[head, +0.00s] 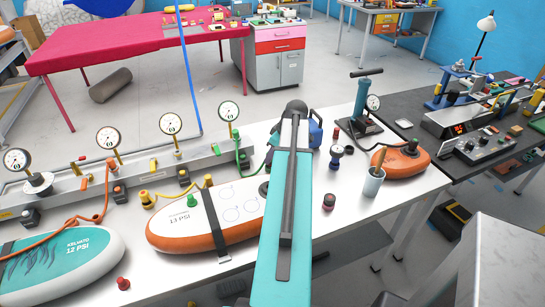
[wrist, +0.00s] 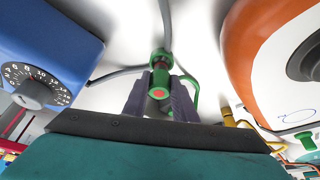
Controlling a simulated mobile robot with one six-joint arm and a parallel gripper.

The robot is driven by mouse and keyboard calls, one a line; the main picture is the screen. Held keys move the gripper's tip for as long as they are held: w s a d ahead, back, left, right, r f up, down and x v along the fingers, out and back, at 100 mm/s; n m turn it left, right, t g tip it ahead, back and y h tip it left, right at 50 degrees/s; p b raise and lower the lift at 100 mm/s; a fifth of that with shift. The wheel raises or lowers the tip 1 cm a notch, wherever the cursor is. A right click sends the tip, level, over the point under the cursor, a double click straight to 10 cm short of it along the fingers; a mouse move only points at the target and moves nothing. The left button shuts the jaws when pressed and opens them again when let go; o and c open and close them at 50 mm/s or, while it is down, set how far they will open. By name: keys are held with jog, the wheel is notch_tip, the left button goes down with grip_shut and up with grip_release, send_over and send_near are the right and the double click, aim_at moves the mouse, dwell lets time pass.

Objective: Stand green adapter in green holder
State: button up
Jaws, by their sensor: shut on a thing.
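My gripper (wrist: 160,100) is shut on a small green fitting with a dark red centre, which I take to be the green adapter (wrist: 161,77). A green collar (wrist: 160,55) shows right behind it; I cannot tell whether this is part of the adapter or the green holder. A green hose (wrist: 196,92) curves beside the right finger. In the head view my arm hides the gripper and what it holds.
The orange-rimmed board (head: 205,215) lies left of my arm. A blue box with a dial (wrist: 45,50) is close to my gripper. A grey gauge rail (head: 135,170) runs behind the boards. A cup (head: 373,182) and a pump (head: 366,100) stand to the right.

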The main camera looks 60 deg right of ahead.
jog(key=shift+f, duration=0.8)
jog(key=shift+f, duration=0.15)
jog(key=o, duration=1)
jog(key=shift+b+v, duration=1.1)
jog(key=shift+v, duration=5.05)
